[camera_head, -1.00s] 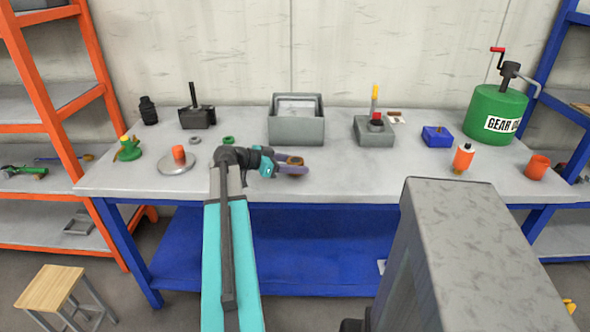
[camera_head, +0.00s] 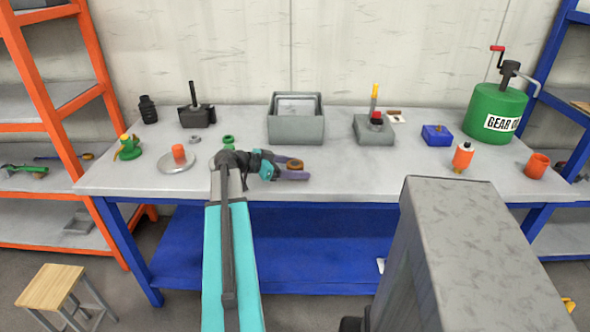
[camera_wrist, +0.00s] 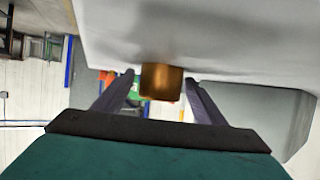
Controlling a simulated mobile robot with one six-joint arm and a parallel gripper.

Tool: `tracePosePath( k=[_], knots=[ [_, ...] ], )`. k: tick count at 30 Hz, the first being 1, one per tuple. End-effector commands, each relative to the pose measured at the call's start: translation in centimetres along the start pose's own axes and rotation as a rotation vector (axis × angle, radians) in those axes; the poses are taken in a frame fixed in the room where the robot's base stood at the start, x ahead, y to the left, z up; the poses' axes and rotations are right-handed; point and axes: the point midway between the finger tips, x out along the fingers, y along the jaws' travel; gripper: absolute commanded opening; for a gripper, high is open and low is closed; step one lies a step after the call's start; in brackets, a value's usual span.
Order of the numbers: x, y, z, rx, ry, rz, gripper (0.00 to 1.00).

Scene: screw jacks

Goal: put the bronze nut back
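The bronze nut (camera_head: 294,163) is a short brown-gold ring at the end of my gripper (camera_head: 292,169), above the front middle of the workbench. In the wrist view the bronze nut (camera_wrist: 161,82) sits between the two dark fingertips of my gripper (camera_wrist: 160,76), which close against its sides. My gripper points to the right in the head view. A blue block (camera_head: 436,136) with a small bronze-coloured pin stands at the right of the bench. A grey block (camera_head: 374,135) with a red and yellow upright stands behind and right of my gripper.
On the workbench (camera_head: 345,175) stand a grey bin (camera_head: 296,127), a black jack-like piece (camera_head: 197,113), a green ring piece (camera_head: 228,141), an orange cylinder on a disc (camera_head: 178,153), an orange-white bottle (camera_head: 463,156), an orange cup (camera_head: 537,166) and a green drum (camera_head: 494,112).

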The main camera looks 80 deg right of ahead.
Motion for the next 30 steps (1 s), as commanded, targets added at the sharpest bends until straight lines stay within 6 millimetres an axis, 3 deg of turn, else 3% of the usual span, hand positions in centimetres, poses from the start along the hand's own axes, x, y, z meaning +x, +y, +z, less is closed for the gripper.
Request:
tracePosePath(
  k=[11,30],
  knots=[
    [-0.8,0.0,-0.1,0.0,0.0,-0.001,0.65],
    [-10.1,0.0,-0.1,0.0,0.0,-0.002,0.65]
  ],
)
